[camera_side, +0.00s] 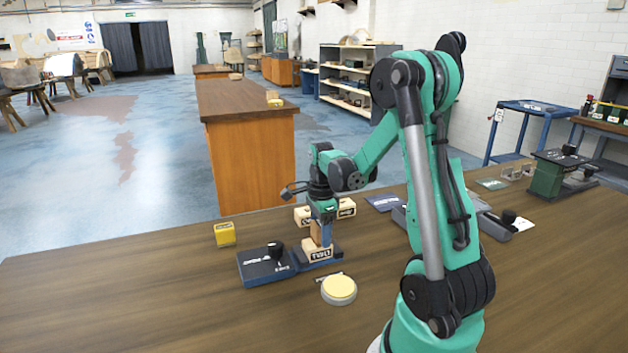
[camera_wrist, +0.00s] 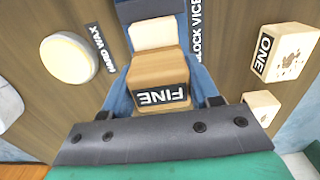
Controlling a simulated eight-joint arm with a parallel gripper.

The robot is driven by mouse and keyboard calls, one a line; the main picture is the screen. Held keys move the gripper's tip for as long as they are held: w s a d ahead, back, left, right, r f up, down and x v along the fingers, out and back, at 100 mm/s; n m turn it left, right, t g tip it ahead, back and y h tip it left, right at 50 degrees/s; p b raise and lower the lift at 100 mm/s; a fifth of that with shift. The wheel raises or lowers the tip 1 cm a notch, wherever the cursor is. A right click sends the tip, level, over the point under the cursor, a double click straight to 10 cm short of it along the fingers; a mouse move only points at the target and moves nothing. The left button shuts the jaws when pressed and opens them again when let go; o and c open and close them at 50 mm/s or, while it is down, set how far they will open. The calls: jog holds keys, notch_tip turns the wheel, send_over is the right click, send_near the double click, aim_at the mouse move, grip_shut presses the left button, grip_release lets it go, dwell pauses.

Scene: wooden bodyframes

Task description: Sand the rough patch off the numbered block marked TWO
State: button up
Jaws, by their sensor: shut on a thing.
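The block marked TWO (camera_side: 320,254) sits in the blue block vice (camera_side: 262,268) on the workbench, its label facing the side camera. My gripper (camera_side: 320,217) is above it, shut on the wooden sanding block marked FINE (camera_wrist: 160,72). In the side view the sanding block (camera_side: 317,234) is upright, directly over the TWO block; I cannot tell whether they touch. In the wrist view a pale block top (camera_wrist: 153,34) shows beyond the sanding block and looks plain. The rest of that top is hidden, so I cannot see a rough patch on it.
A block marked ONE (camera_wrist: 283,50), with dark marks on its top, and another pale block (camera_wrist: 261,107) stand close behind the vice. The round hard wax (camera_side: 339,289) is in front. A yellow block (camera_side: 225,234) stands left. The front left bench is clear.

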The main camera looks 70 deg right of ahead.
jog(key=shift+s+d, duration=0.65)
jog(key=shift+s+d+r, duration=0.1)
jog(key=shift+r, duration=0.65)
jog(key=shift+s+d+r, duration=0.1)
jog(key=shift+r, duration=3.15)
